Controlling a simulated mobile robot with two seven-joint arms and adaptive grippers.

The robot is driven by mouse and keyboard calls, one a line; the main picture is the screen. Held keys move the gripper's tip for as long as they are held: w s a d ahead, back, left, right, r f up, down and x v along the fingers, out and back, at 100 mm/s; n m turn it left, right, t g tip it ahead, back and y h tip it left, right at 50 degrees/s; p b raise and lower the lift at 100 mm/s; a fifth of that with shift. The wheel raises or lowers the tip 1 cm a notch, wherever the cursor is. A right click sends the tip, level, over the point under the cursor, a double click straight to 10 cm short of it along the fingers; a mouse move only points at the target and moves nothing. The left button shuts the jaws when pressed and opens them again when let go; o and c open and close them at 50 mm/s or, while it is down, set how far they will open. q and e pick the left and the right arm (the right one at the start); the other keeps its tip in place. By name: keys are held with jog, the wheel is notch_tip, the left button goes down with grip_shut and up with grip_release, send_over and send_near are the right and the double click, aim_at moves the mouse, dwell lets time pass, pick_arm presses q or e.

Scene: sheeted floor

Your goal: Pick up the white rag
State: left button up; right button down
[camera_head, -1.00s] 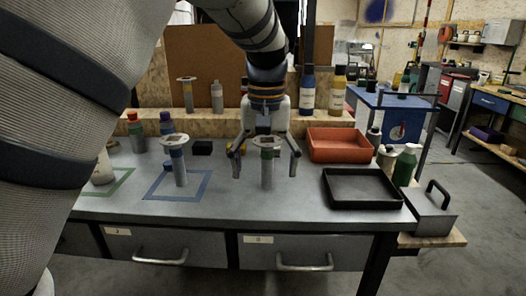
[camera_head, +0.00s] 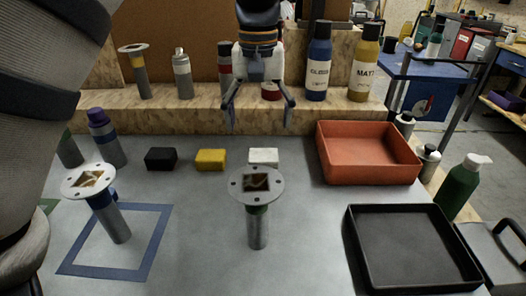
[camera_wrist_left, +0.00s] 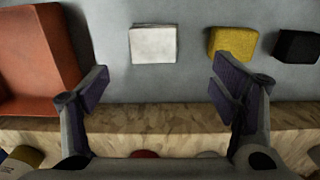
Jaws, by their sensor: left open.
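The white rag (camera_head: 263,156) is a small flat-topped block on the grey table, just in front of the wooden ledge. It shows whole in the left wrist view (camera_wrist_left: 153,45), between and beyond the fingers. My left gripper (camera_head: 258,128) is open and empty, its fingers pointing down above the ledge's front edge, behind the rag. In the left wrist view its two fingertips (camera_wrist_left: 160,78) are spread wide and nothing is between them. The rag is apart from the fingers. My right gripper is in neither view.
A yellow block (camera_head: 211,159) and a black block (camera_head: 161,158) lie left of the rag. An orange tray (camera_head: 368,178) stands to its right, a black tray (camera_head: 350,245) nearer. A flanged post (camera_head: 258,225) stands in front. Bottles (camera_head: 319,70) line the ledge (camera_head: 200,108).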

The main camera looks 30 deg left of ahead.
aim_at(263, 154)
pick_arm(q)
jog(key=f, duration=0.6)
jog(key=d+f, duration=0.1)
jog(key=f, duration=0.2)
jog(key=shift+w, duration=0.1)
jog(key=shift+a, duration=0.1)
jog(key=c, duration=1.2)
